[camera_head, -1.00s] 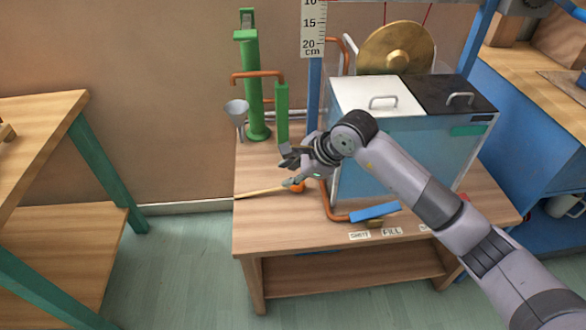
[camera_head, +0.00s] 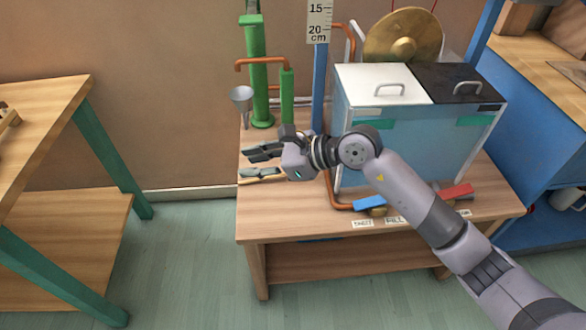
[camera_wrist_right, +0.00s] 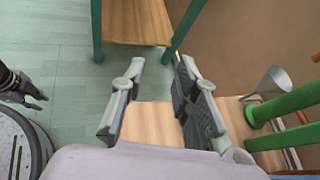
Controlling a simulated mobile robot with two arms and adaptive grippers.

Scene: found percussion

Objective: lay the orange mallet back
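My right gripper (camera_head: 264,163) is over the left end of the small workbench (camera_head: 300,232). In the right wrist view its two fingers (camera_wrist_right: 156,108) stand wide apart, with bare wood between them and nothing held. A thin tan strip (camera_head: 246,182), seemingly the mallet's handle, shows on the bench just below the lower finger in the head view. The orange mallet head is hidden behind the gripper now. My left gripper (camera_wrist_right: 34,97) shows small and dark at the left edge of the right wrist view, over the floor; its opening is unclear.
A grey funnel (camera_head: 242,98) and green pump columns (camera_head: 259,75) with copper pipe stand behind the gripper. A blue-sided tank (camera_head: 415,142) and brass gong (camera_head: 403,36) are right.

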